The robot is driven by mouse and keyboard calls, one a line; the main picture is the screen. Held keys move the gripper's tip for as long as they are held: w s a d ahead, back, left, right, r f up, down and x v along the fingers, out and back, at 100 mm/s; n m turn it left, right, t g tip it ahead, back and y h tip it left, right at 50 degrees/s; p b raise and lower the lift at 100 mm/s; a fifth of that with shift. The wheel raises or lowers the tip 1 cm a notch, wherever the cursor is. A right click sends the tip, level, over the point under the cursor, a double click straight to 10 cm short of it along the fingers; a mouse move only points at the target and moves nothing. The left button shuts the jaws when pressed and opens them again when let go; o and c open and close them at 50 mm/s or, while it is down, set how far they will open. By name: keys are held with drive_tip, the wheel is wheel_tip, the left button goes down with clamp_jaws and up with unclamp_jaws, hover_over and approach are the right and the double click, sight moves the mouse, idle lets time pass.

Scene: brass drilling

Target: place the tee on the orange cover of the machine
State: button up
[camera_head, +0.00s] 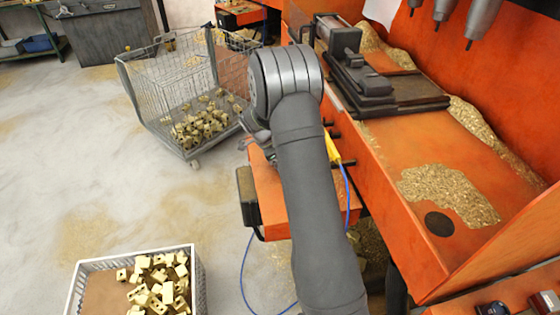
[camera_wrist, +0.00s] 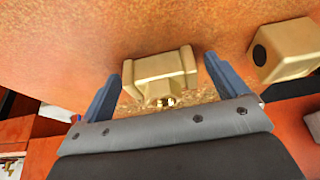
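A brass tee (camera_wrist: 160,72) lies on an orange, rust-stained surface (camera_wrist: 70,45) in the wrist view. My gripper (camera_wrist: 167,62) has its two blue fingers spread on either side of the tee, with a narrow gap showing at each end. A second brass piece (camera_wrist: 284,50) with a dark round hole lies just right of the right finger. In the head view my arm hides most of the gripper and the tee; an orange cover (camera_head: 275,200) shows low at the machine's front, beside my arm.
The orange machine (camera_head: 410,200) has a dark vise (camera_head: 365,85), brass chips (camera_head: 448,192) and drill heads above at right. A wire cart (camera_head: 140,75) with brass parts stands at back left. A white crate (camera_head: 200,275) of brass parts sits at bottom left. Open floor lies left.

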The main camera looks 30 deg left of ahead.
drive_tip(key=v, duration=1.2)
drive_tip(key=shift+r, duration=0.15)
drive_tip(key=x, duration=1.2)
drive_tip(key=shift+d, duration=0.1)
wheel_tip(320, 180, up, 2)
drive_tip(key=shift+r, duration=0.7)
